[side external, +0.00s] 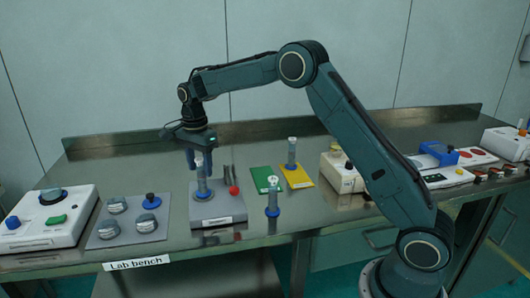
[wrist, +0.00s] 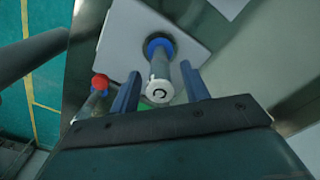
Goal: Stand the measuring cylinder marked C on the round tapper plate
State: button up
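A measuring cylinder with a blue foot and a white top marked C (wrist: 159,92) stands upright on a grey box; it also shows in the side view (side external: 203,184). My gripper (side external: 199,164) is above the box, pointing down. In the wrist view my gripper (wrist: 160,72) is open, one blue finger on each side of the cylinder's top, with visible gaps. I cannot tell for certain which surface is the round tapper plate; a dark round top (side external: 54,196) sits on the white machine at the far left.
The grey box (side external: 228,210) carries a red ball knob (side external: 234,190), close to one finger in the wrist view. Another cylinder (side external: 272,196) stands on the bench at right, and one (side external: 291,154) on a yellow mat (side external: 299,180). A grey plate (side external: 103,234) with round metal pieces lies left.

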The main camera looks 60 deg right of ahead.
jog(key=shift+r, duration=0.1)
notch_tip(320, 180, up, 12)
dwell(0.8)
jog(key=shift+r, duration=0.1)
dwell(0.4)
jog(key=s+a+r+n+t, duration=0.15)
jog(key=s+r+n, duration=0.3)
jog(key=s, duration=0.55)
jog(key=s+a+r+n+t, duration=0.15)
jog(key=s+r+n, duration=0.3)
jog(key=s, duration=0.45)
jog(key=s+f+n+t, duration=0.1)
jog(key=s+f+n, duration=0.3)
jog(key=s, duration=0.5)
jog(key=s+f+n+t, duration=0.1)
jog(key=s+f+n, duration=0.4)
jog(key=s, duration=0.5)
jog(key=shift+a+f+t, duration=0.2)
jog(key=shift+a+t, duration=0.05)
jog(key=shift+t, duration=0.05)
